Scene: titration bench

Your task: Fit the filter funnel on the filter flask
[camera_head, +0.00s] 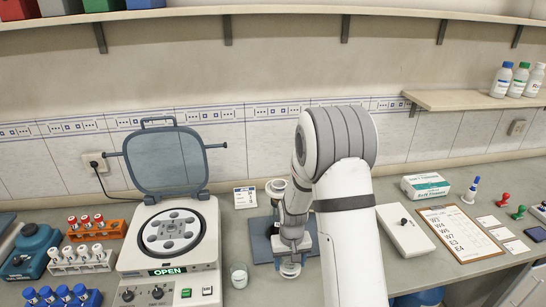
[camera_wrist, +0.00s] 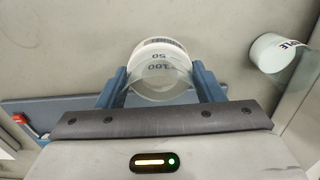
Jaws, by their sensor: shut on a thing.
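In the wrist view, my gripper (camera_wrist: 162,88) is shut on a round, clear vessel (camera_wrist: 160,72) with the marks 50 and 100 on its wall, which looks like the filter funnel. The blue fingers press on either side of it. In the head view, my gripper (camera_head: 290,260) holds it low, over the front of the blue mat; the arm hides part of it. A pale round-rimmed piece (camera_head: 276,186) stands behind the gripper, partly hidden by my arm. I cannot tell whether it belongs to the filter flask. No flask is clearly visible in either view.
A sample beaker (camera_head: 238,276) stands just left of the gripper; it also shows in the wrist view (camera_wrist: 280,55). A centrifuge (camera_head: 170,250) with its lid up is further left. The blue mat (camera_head: 262,247) lies below. A pale box (camera_head: 404,232) and clipboard (camera_head: 460,236) are right.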

